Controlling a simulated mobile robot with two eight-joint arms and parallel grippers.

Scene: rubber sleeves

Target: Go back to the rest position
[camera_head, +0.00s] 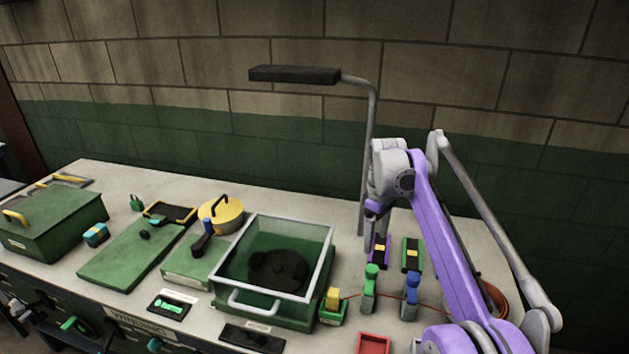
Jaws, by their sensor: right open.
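My right arm (440,225), purple and grey, comes in from the lower right and bends down at the wrist. My right gripper (374,238) hangs below the wrist at the back right of the workbench, open. Its fingertips are small and partly hard to make out against a purple and black block (380,252) with a yellow patch just below them. I cannot tell whether they touch it. My left gripper is not in view.
The workbench (130,180) holds a glass-lidded box (270,250), a green case (50,225), a green board (125,255) and a yellow round lid (222,216). A lamp (295,75) on a bent post rises close behind my right wrist. Green and blue posts (371,288) stand in front.

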